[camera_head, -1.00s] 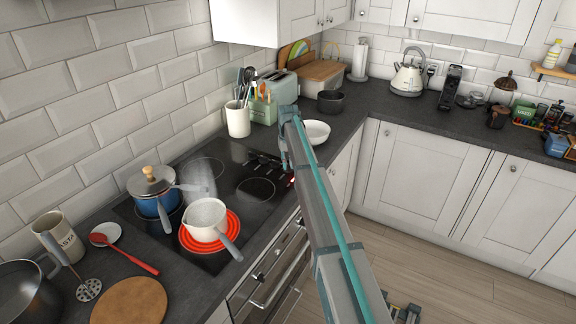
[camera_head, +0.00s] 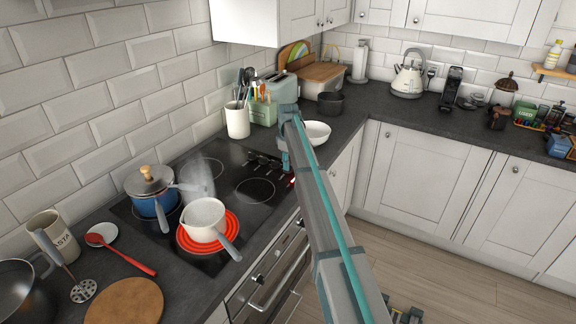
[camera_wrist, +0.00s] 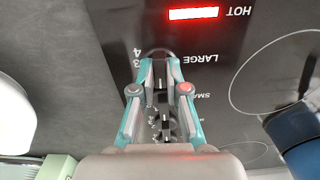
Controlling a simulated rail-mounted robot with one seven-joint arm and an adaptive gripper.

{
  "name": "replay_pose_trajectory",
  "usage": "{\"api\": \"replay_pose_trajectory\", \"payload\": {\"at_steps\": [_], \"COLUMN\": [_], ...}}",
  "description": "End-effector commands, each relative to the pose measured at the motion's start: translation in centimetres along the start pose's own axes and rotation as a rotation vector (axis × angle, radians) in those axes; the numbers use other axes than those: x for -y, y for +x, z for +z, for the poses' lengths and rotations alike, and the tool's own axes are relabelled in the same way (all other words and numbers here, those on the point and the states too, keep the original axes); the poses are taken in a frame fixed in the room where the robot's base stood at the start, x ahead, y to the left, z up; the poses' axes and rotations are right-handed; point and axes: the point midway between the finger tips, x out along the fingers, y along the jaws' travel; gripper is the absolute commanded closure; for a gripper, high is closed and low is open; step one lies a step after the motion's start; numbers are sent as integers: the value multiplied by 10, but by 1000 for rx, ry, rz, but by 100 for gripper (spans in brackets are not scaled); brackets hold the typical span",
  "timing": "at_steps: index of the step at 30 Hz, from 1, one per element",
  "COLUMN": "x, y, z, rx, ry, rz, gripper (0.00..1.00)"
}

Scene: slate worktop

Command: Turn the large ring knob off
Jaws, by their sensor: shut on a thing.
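In the wrist view, my gripper (camera_wrist: 161,64) is shut on a dark knob (camera_wrist: 160,82) beside the printed word LARGE, at the end of a row of knobs on the black hob. Both fingertips lie along its sides; its pointer angle is hard to read. The red HOT light (camera_wrist: 193,13) is lit. In the head view, the large ring (camera_head: 184,242) glows red under a white saucepan (camera_head: 204,214). There my arm's end hides the fingertips and most of the held knob.
A blue lidded pot (camera_head: 153,200) stands behind the saucepan on the hob. The saucepan's grey handle points toward the front edge. A utensil pot (camera_head: 238,121) and a white bowl (camera_head: 316,132) stand near my arm's end.

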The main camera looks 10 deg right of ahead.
Motion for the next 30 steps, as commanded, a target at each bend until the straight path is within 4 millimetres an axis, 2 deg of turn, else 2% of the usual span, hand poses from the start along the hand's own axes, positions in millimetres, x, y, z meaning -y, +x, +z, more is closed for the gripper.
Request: {"api": "replay_pose_trajectory", "payload": {"at_steps": [19, 20, 24, 30], "x": [-1, -1, -1, 0], "y": [-1, -1, -1, 0], "z": [-1, -1, -1, -1], "rx": [-3, -3, -3, -1], "ry": [-63, -63, -62, -61], "rz": [2, 2, 2, 1], "gripper": [100, 85, 62, 61]}}
